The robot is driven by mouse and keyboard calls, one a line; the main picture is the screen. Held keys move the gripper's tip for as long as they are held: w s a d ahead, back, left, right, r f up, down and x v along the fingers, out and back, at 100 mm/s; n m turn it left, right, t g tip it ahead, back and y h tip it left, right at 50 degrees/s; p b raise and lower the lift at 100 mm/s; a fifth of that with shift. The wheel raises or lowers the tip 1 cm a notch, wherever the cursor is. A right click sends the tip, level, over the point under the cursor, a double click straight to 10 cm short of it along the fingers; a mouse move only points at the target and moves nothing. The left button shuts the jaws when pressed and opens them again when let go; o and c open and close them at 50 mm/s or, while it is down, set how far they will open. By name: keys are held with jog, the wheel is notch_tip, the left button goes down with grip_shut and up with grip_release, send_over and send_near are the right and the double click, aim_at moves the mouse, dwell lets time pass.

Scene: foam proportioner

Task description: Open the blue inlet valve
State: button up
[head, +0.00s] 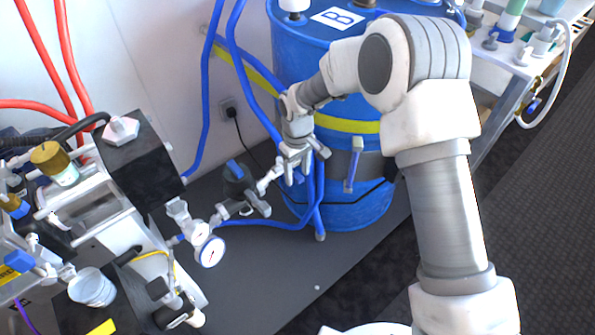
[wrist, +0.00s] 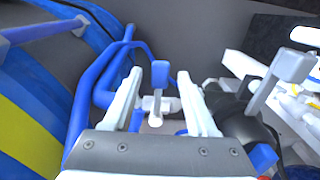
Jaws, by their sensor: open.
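The blue inlet valve shows in the wrist view as a small blue-grey handle (wrist: 160,76) on a pale metal body (wrist: 149,103). It stands between my two fingers, with a visible gap on each side. My gripper (wrist: 159,73) is open and empty, with its white fingers either side of the handle. In the head view my gripper (head: 297,168) points down in front of the blue drum. A bit of blue (head: 298,176) shows at its fingertips, but the fingers hide most of the valve there.
A blue drum (head: 352,205) with a yellow band stands behind my gripper. Blue hoses (head: 270,225) run beside it. A dark fitting (head: 239,185) with a blue top and a pressure gauge (head: 211,251) sit to the left. The grey floor (head: 300,275) in front is clear.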

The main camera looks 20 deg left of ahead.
grip_shut()
dwell(1.3)
